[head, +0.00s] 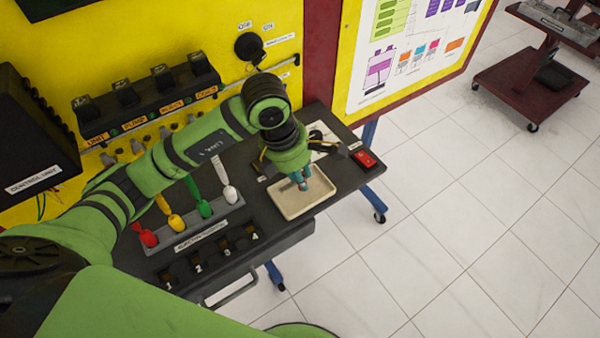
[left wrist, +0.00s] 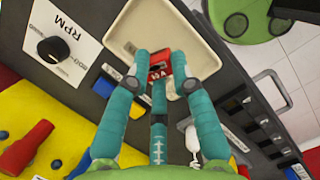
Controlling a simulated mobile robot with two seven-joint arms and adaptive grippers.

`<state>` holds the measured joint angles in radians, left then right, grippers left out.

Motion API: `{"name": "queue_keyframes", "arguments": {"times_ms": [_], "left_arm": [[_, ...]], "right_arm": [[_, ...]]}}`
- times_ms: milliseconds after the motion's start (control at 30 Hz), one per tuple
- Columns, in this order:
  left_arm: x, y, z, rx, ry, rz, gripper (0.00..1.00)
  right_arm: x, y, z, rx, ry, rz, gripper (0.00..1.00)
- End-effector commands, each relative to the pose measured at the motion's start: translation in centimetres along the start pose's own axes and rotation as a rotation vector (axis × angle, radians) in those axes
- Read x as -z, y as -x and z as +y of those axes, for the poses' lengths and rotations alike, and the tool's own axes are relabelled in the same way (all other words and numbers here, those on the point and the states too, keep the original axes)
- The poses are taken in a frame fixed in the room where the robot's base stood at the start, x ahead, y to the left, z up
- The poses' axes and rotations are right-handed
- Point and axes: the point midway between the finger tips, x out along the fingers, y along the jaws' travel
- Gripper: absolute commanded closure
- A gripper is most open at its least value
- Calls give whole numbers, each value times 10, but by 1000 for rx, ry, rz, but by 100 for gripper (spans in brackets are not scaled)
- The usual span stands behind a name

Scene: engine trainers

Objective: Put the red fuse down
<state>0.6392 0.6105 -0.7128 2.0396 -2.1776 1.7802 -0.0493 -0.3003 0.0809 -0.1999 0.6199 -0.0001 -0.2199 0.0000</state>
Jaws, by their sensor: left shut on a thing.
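My left gripper (head: 300,182) is over the cream tray (head: 284,203) on the dark bench top. In the left wrist view its teal fingers (left wrist: 158,66) are shut on the red fuse (left wrist: 156,74), which has light lettering on it. The fuse shows against the near part of the tray (left wrist: 196,42); I cannot tell whether it touches the tray floor. In the head view the fuse is hidden by the gripper. My right gripper is in neither view.
A red switch (head: 365,159) is right of the tray. Red, yellow, green and white levers (head: 188,215) stand to the left, with numbered slots (head: 210,260) in front. The yellow panel (head: 205,30) rises behind. The tray has bare floor around the fingers.

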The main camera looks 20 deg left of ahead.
Motion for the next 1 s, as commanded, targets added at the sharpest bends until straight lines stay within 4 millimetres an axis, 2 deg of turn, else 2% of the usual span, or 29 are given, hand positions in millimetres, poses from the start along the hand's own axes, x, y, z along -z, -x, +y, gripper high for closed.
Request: {"name": "queue_keyframes", "arguments": {"times_ms": [33,133,533,567,600,1000], "left_arm": [[1,-5,-1,4,3,2,90],[3,-13,0,1,2,0,90],[4,-20,0,-1,0,-2,90],[4,-18,0,-1,0,-2,64],[4,-18,0,-1,0,-2,52],[3,-13,0,0,1,-1,52]], "right_arm": [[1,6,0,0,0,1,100],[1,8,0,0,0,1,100],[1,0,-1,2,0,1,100],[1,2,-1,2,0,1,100],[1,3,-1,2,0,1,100],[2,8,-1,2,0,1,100]]}}
